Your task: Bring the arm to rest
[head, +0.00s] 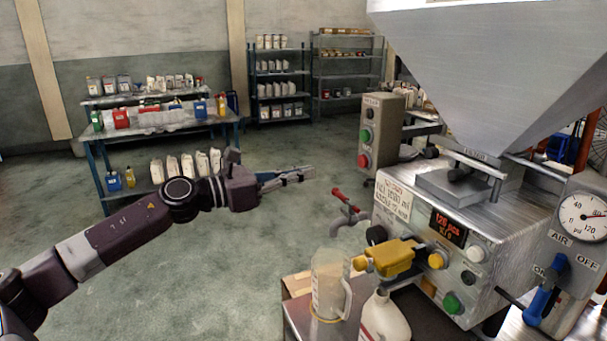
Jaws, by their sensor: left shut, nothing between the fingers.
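My left arm reaches in from the left, stretched over the floor. My left gripper (300,172) is shut and empty, in open air left of the filling machine (470,235). It is apart from the red-handled tap (345,205) on the machine's side. My right gripper is not in view.
A clear jug (329,285) and a white bottle (385,318) stand below the machine's yellow nozzle part (391,257). A control box (380,135) with green and red buttons stands behind. Loaded shelves (160,130) line the back wall. The floor (190,280) around my left arm is clear.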

